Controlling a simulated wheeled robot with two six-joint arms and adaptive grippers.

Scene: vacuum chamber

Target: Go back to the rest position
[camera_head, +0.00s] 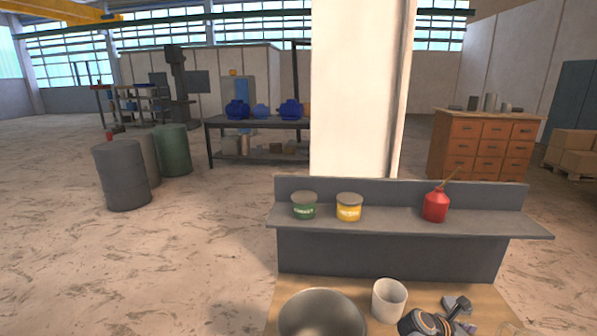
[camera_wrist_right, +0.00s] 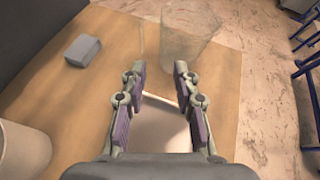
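My right gripper (camera_head: 455,322) is low over the wooden table in the head view, to the right of the beige cup (camera_head: 388,299). In the right wrist view the right gripper (camera_wrist_right: 160,72) is open, its two fingers well apart. A pale flat-looking thing (camera_wrist_right: 160,128) shows below and between the fingers; I cannot tell what it is, and no grip on it shows. My left gripper is not in view.
A metal bowl (camera_head: 320,316) stands left of the cup. A grey block (camera_wrist_right: 83,50) and a clear glass (camera_wrist_right: 190,35) lie beyond the fingers. The dark shelf (camera_head: 390,218) behind holds a green tin (camera_head: 304,207), yellow tin (camera_head: 349,209) and red oil can (camera_head: 436,206).

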